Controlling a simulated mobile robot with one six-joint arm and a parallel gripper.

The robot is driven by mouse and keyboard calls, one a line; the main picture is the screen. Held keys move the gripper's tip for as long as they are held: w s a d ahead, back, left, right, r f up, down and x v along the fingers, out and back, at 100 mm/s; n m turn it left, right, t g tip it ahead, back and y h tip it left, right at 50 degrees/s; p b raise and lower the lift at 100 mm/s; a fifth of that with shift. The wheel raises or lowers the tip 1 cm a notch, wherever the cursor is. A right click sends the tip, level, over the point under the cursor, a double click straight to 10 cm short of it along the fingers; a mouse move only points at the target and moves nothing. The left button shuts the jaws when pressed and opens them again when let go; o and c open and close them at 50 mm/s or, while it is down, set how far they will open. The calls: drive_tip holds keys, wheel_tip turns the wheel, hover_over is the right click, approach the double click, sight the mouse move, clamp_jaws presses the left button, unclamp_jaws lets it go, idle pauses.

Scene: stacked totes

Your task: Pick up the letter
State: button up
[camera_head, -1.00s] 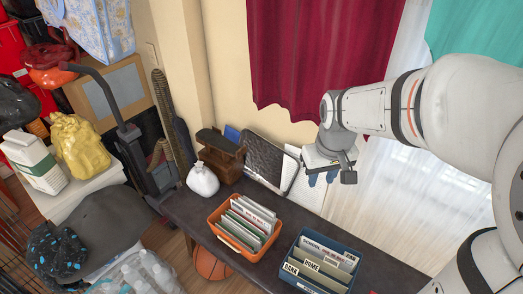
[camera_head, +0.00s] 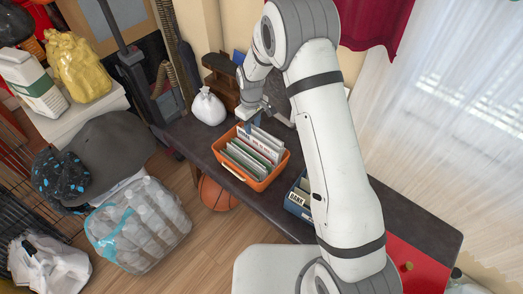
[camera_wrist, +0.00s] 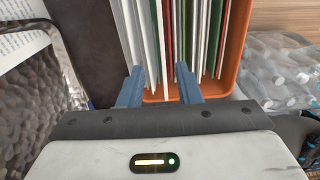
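An orange tote (camera_head: 266,183) on the dark table holds several upright letters (camera_head: 250,150), mostly white with some green and red edges. I cannot tell which one is the task's letter. My gripper (camera_head: 256,122) is over the far end of the tote. In the wrist view my gripper (camera_wrist: 161,84) has its two blue fingers apart. The near ends of several letters (camera_wrist: 158,45) show between and beyond the fingertips inside the tote (camera_wrist: 236,60). I see no letter clamped. How deep the fingertips reach among the letters is unclear.
A blue tote with files (camera_head: 297,203) stands to the right, partly behind my arm. A white bag (camera_head: 208,107) sits left of the gripper. A basketball (camera_head: 218,194) lies below the table edge. A bag of bottles (camera_head: 140,225) is on the floor.

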sight(253, 138)
drive_tip(key=f, duration=0.6)
drive_tip(key=shift+s+f+b, duration=0.3)
drive_tip(key=shift+f+b, duration=0.1)
drive_tip(key=shift+c, duration=0.5)
clamp_jaws()
